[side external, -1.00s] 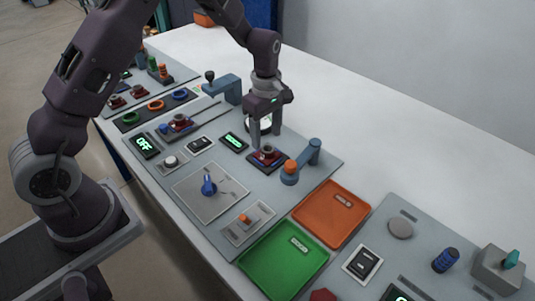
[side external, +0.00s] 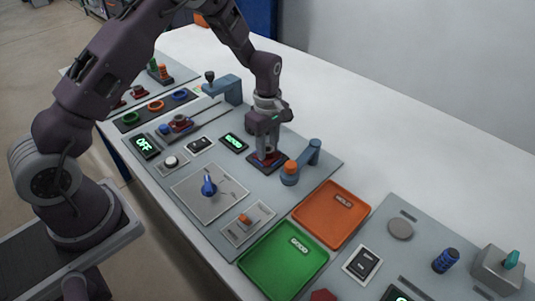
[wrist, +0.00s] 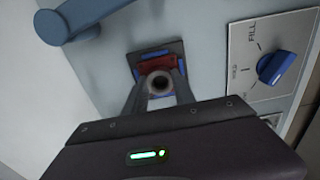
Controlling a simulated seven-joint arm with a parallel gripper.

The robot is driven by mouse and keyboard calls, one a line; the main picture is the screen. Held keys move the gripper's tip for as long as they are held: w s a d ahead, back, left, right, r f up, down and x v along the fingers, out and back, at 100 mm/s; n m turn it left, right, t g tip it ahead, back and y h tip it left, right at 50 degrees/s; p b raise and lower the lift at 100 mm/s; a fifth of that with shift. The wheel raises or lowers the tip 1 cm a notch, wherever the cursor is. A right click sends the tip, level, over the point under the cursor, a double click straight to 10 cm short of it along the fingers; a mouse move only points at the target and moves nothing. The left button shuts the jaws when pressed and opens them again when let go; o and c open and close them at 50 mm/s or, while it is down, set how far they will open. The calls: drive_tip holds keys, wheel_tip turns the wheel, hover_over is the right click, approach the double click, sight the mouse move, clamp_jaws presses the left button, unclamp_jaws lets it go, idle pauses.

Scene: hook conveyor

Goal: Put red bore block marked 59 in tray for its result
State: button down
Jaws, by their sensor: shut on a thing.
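The red bore block (wrist: 148,64) sits in a dark square fixture with blue parts (wrist: 143,50). Its round dark bore faces up in the wrist view. No mark 59 is readable. My gripper (side external: 266,153) is lowered over the fixture and shut on the block, with a finger on each side of the bore; the fingers hide part of it. A green tray (side external: 283,262) labelled GOOD lies at the front. An orange tray (side external: 330,215) with a small label lies beside it to the right. A green-lit display (side external: 233,142) stands left of the fixture.
A blue post with an orange cap (side external: 291,170) stands close right of the fixture. A blue-knobbed dial plate (side external: 209,187) lies in front. Another display (side external: 145,146) reads OFF. A second red block (side external: 180,122) sits farther back. The white table behind is clear.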

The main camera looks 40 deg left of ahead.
wheel_tip(320, 180, up, 15)
drive_tip(key=s+d+m, duration=0.2)
drive_tip(key=s+d, duration=0.1)
drive_tip(key=d, duration=0.4)
drive_tip(key=s+d+m, duration=0.3)
drive_tip(key=s+d, duration=0.1)
drive_tip(key=d, duration=0.2)
drive_tip(key=s+d+m, duration=0.6)
drive_tip(key=s+d, duration=0.5)
drive_tip(key=s, duration=0.2)
drive_tip(key=shift+w+a+f, duration=0.1)
drive_tip(key=shift+a+f, duration=0.05)
drive_tip(key=shift+f, duration=3.75)
drive_tip(key=shift+w+a+f, duration=0.1)
drive_tip(key=shift+f, duration=3.8)
drive_tip(key=shift+f, duration=0.55)
drive_tip(key=c, duration=0.6)
unclamp_jaws()
